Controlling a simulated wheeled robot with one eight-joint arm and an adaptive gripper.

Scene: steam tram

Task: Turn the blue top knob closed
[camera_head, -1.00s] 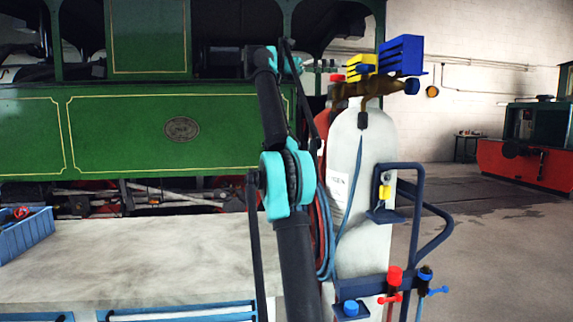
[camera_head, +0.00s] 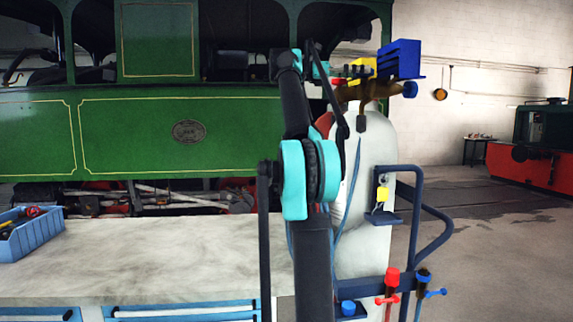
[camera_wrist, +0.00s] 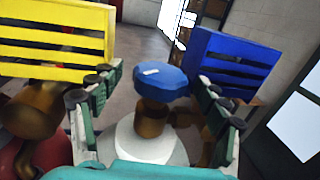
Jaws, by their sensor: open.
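A round blue knob (camera_wrist: 160,86) with a small white mark sits on a brass stem in the middle of the wrist view, above a pale cylinder top (camera_wrist: 140,148). My gripper (camera_wrist: 157,77) is open, with one finger on each side of the knob and visible gaps between. In the head view a blue knob (camera_head: 410,89) points right from the brass valve (camera_head: 372,92) on the white gas cylinder (camera_head: 378,150). I cannot tell whether it is the same knob. My arm hides part of the cylinder; the fingers are hard to make out there.
A yellow slatted block (camera_wrist: 52,52) stands by the left finger and a blue slatted block (camera_wrist: 238,62) by the right finger. A blue trolley frame (camera_head: 432,215) holds the cylinder. A workbench (camera_head: 150,260) with a blue bin (camera_head: 32,240) lies left.

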